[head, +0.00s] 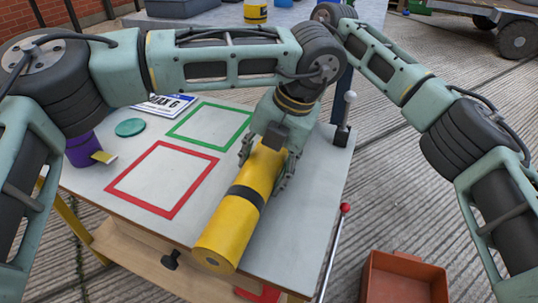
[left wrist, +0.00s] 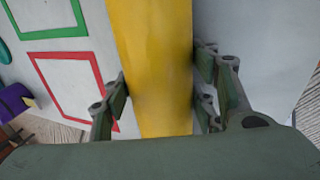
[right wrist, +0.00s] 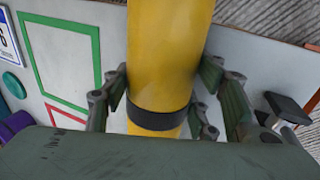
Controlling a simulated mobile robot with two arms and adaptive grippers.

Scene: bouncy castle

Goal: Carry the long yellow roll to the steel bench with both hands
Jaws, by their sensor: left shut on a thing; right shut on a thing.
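The long yellow roll (head: 228,228) has a black band and lies lengthwise over a grey-topped bench (head: 130,178), its near end past the front edge. I cannot tell whether it touches the top, or whether this bench is steel. My left gripper (head: 264,166) is shut around the roll beyond the band; its fingers also flank the roll (left wrist: 152,60) in the left wrist view. My right gripper is hidden in the head view. In the right wrist view my right gripper (right wrist: 158,88) is shut around the roll (right wrist: 165,40), beside a black band (right wrist: 158,118).
Red (head: 163,207) and green (head: 210,137) outlined squares, a teal disc (head: 130,127) and a purple cup (head: 83,149) are left of the roll. A white-knobbed lever (head: 345,122) stands right. An orange crate (head: 402,280) sits at lower right. Another grey table (head: 220,18) stands behind.

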